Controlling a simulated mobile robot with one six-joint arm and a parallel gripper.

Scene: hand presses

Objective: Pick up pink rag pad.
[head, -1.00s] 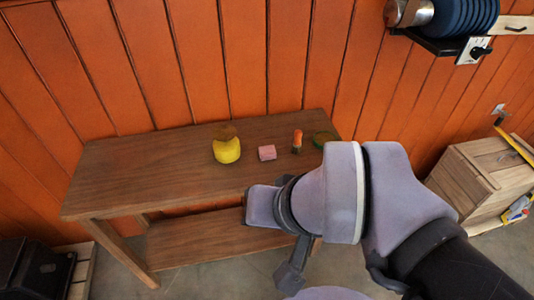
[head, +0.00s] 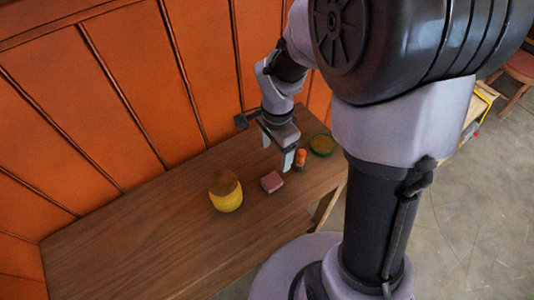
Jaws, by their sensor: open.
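The pink rag pad (head: 271,181) is a small pink block lying on the wooden table (head: 150,240), between a yellow jar and an orange-topped item in the head view. My gripper (head: 276,152) is open and empty. It points down above the table, just behind and above the pad in the picture, with its fingers apart. I see no contact with the pad. Its exact height over the table is hard to tell.
The yellow jar with a brown top (head: 226,192) stands left of the pad. The small orange-topped item (head: 300,158) and a round green object (head: 322,145) are close on the right. The table's left part is clear. An orange plank wall (head: 120,90) rises behind.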

